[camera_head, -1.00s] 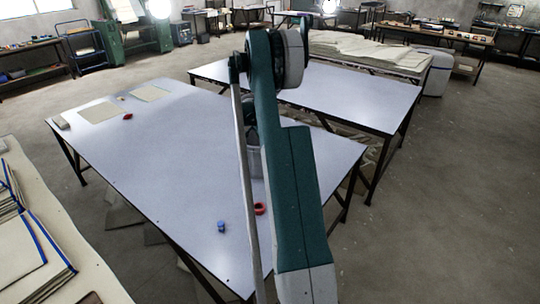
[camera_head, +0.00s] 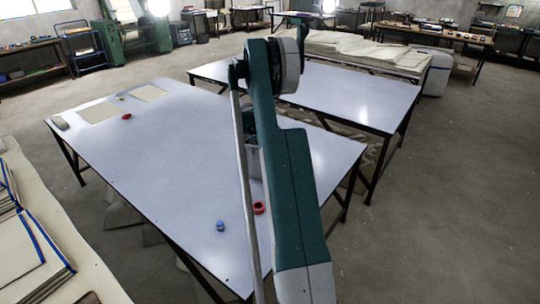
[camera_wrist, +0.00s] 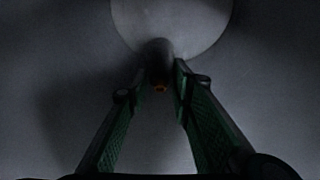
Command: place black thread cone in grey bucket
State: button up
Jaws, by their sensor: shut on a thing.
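The black thread cone (camera_wrist: 158,53) shows dark between the fingertips of my gripper (camera_wrist: 156,84) in the wrist view. The gripper is shut on it, with an orange spot at the cone's near end. A pale round surface (camera_wrist: 170,20) lies beyond the cone; I cannot tell whether it is part of the bucket. The grey bucket (camera_head: 254,165) stands on the near table (camera_head: 170,150) in the head view, largely hidden behind my arm. The wrist view is too dark to tell how far the cone is from the bucket.
A red ring-shaped item (camera_head: 259,208) and a small blue item (camera_head: 221,226) lie in front of the bucket. Another red item (camera_head: 126,116) and flat cloth pieces (camera_head: 98,112) lie at the table's far left. The table's middle left is clear.

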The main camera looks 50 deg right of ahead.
jog(key=shift+f, duration=0.1)
jog(key=o, duration=0.9)
jog(key=shift+o, duration=0.2)
jog(key=p+v, duration=0.1)
jog(key=v, duration=1.1)
jog(key=shift+p, duration=0.4)
